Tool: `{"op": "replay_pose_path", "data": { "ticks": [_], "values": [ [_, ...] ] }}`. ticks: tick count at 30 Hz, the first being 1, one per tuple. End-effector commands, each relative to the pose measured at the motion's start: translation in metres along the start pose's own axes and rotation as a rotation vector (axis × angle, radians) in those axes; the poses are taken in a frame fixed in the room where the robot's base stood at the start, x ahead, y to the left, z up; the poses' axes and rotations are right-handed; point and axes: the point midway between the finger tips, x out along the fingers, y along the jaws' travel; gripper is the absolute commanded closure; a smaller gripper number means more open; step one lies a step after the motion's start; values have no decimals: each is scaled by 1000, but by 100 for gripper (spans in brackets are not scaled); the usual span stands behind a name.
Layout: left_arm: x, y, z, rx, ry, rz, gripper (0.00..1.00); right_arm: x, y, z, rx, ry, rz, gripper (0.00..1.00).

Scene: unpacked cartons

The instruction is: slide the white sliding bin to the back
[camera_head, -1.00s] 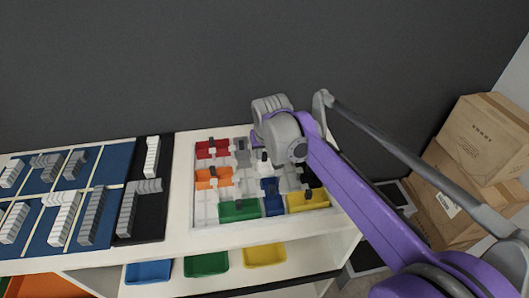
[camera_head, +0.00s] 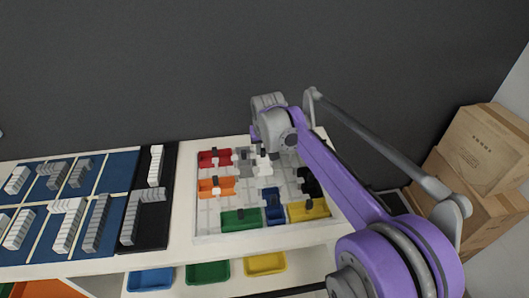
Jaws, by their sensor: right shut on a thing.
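The white sliding bin (camera_head: 262,168) sits in the tray (camera_head: 205,218) of coloured bins, near the middle of its back half. Right of the red bin and above the blue bin, it is partly covered by my right arm. My right gripper (camera_head: 262,152) comes down at the bin's back side and is shut on the white bin; its fingers are small and mostly hidden by the wrist. My left gripper is not in view.
Around the white bin are red (camera_head: 207,160), orange (camera_head: 205,188), green (camera_head: 235,225), blue (camera_head: 274,210), yellow (camera_head: 310,212) and black (camera_head: 310,184) bins. A dark wall rises behind the tray. Cardboard boxes (camera_head: 485,150) stand at the right.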

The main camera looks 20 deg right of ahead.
Motion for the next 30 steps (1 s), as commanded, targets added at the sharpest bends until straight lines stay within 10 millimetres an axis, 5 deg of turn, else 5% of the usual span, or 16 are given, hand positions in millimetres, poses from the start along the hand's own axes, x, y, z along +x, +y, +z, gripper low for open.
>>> {"op": "replay_pose_path", "data": {
  "ticks": [6, 7, 12, 23, 30],
  "values": [
    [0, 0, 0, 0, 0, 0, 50, 0, 0, -4, 0, 13, 0, 100],
    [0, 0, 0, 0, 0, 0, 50, 0, 0, -4, 0, 13, 0, 78],
    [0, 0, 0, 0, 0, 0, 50, 0, 0, -3, 0, 11, 0, 50],
    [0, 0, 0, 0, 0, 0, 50, -5, 0, -2, 0, 8, 0, 50],
    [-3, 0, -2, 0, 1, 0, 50, -46, 0, -2, 0, 9, 0, 50]
  ]
}}
